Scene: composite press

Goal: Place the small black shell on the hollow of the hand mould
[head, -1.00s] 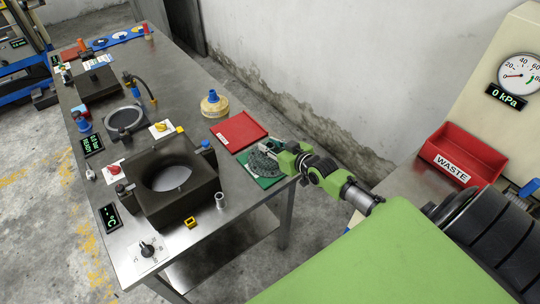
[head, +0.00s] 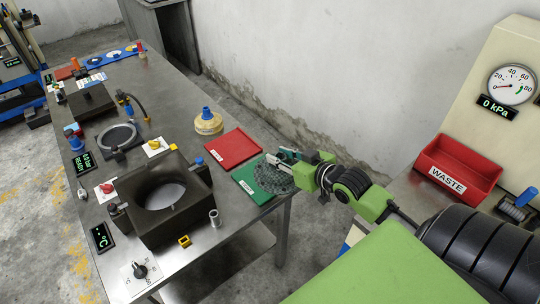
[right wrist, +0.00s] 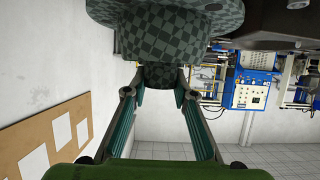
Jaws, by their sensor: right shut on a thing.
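The small black shell (head: 273,176) is a dark, checkered disc with a knob. My right gripper (head: 285,157) is shut on it at the right edge of the green mat (head: 247,183). In the right wrist view the knob (right wrist: 160,76) sits between the two fingertips (right wrist: 158,92), with the wide checkered body (right wrist: 175,35) beyond it. The hand mould (head: 195,184) is a dark square block with a round hollow (head: 163,196), well to the left of the shell; a pale patch shows at the hollow's bottom. My left gripper is out of view.
A small metal cylinder (head: 214,217) and a yellow piece (head: 184,240) lie near the mould. A red waste bin (head: 458,167) stands at right.

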